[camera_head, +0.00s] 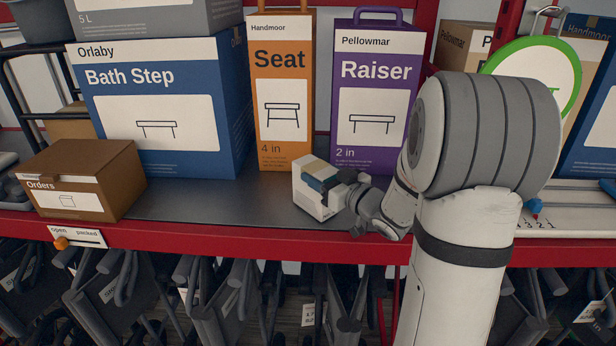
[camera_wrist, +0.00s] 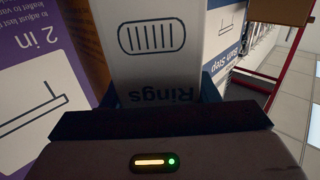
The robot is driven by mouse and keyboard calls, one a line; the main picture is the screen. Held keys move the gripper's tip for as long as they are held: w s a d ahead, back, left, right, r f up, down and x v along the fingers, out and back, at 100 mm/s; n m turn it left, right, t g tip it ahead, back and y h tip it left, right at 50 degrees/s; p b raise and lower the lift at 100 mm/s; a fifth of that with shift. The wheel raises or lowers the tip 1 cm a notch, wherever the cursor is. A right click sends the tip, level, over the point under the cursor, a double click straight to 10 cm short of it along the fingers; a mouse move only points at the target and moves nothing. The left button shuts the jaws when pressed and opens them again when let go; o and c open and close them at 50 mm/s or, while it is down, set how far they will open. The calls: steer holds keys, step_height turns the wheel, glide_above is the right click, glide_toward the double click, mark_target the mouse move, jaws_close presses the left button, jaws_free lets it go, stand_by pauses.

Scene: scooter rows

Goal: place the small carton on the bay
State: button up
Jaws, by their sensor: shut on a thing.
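The small carton (camera_head: 307,197) is white with a blue and tan top part, held tilted just over the dark grey shelf surface, which looks like the bay (camera_head: 215,198). I cannot tell whether it touches the surface. My gripper (camera_head: 345,188) is shut on the carton from the right. In the wrist view the carton (camera_wrist: 150,65) fills the upper middle, with the upside-down word "Rings" and a striped oval on its face. My gripper (camera_wrist: 160,122) covers its lower part.
A blue Bath Step box (camera_head: 165,115), an orange Seat box (camera_head: 283,90) and a purple Raiser box (camera_head: 372,95) stand behind. A brown Orders box (camera_head: 85,175) stands left, above a slider marked open and packed (camera_head: 77,237). Bare shelf lies between it and the carton. The red shelf edge (camera_head: 215,238) runs in front.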

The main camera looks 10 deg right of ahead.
steer(key=shift+f, duration=0.15)
steer(key=o, duration=1.1)
